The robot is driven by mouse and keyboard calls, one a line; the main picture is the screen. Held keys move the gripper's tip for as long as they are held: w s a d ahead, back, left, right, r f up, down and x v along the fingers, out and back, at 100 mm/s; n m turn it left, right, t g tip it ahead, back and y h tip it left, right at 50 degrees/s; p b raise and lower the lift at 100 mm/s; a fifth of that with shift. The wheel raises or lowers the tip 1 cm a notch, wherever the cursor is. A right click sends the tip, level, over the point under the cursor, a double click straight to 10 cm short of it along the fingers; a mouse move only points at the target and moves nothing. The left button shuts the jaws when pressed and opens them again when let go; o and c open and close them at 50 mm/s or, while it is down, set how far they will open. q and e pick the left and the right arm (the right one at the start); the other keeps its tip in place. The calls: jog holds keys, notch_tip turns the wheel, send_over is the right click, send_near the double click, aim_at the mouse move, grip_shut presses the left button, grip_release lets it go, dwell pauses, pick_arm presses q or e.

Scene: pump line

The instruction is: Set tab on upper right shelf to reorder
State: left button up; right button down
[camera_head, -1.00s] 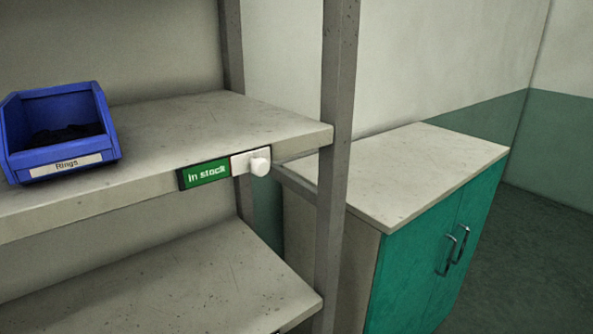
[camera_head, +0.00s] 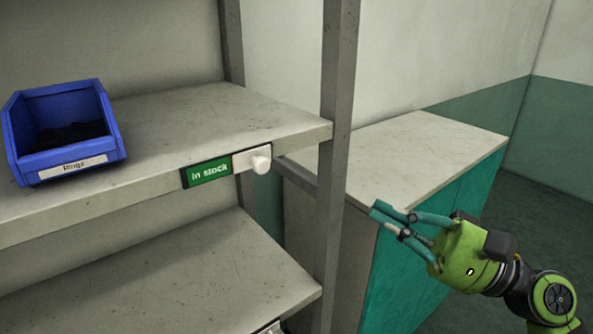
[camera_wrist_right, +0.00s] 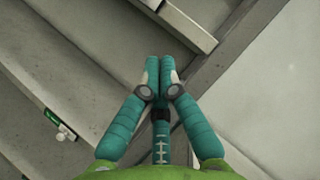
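The tab is a white slider with a round knob (camera_head: 261,160) on the front edge of the upper shelf (camera_head: 225,108), near its right end. A green "In stock" label (camera_head: 208,172) shows to the left of it. In the right wrist view the white tab (camera_wrist_right: 66,133) is small at the left. My right gripper (camera_head: 376,211) is to the right of the shelf post and lower than the tab, apart from it. Its fingers meet at the tips in the right wrist view (camera_wrist_right: 164,62), with nothing seen between them. My left gripper is out of view.
A blue bin (camera_head: 62,130) labelled "Rings" stands on the upper shelf at the left. A grey post (camera_head: 337,120) rises right of the tab. A green cabinet with a pale top (camera_head: 420,150) stands behind my right gripper. A lower shelf (camera_head: 200,275) lies below.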

jog(key=p, duration=1.1)
send_near(262, 154)
jog(key=w+a, duration=0.1)
jog(key=w+a+r, duration=0.1)
jog(key=a, duration=0.1)
jog(key=shift+w, duration=0.3)
jog(key=shift+s+a+r+p, duration=0.2)
jog(key=shift+s+a+p, duration=0.15)
jog(key=shift+a, duration=0.2)
jog(key=shift+a+f, duration=0.1)
